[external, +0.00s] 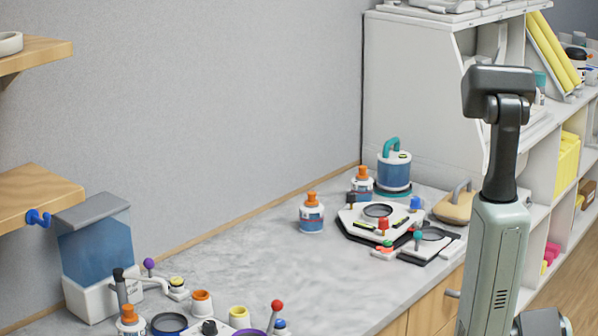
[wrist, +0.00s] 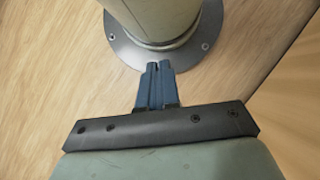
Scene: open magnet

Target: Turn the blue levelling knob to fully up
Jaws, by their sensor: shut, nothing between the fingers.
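A blue knob (external: 416,203) stands at the right rear corner of a white levelling platform (external: 362,225) with a dark edge, on the counter. The platform also carries a red knob (external: 384,223), a black knob (external: 350,198) and greenish bubble levels. Its exact turn setting is too small to read. My gripper (wrist: 158,68) shows in the wrist view with its blue-grey fingers together and empty, over the wooden floor near my round base. In the external view my arm stands at the right, well apart from the knob, and the fingers cannot be made out.
Another small blue knob (external: 281,326) shows at the bottom edge. A blue-filled jar (external: 394,172) and orange-capped bottles (external: 312,213) stand behind and left of the platform. A dark plate (external: 436,240) lies to its right. The middle of the counter (external: 250,255) is mostly clear.

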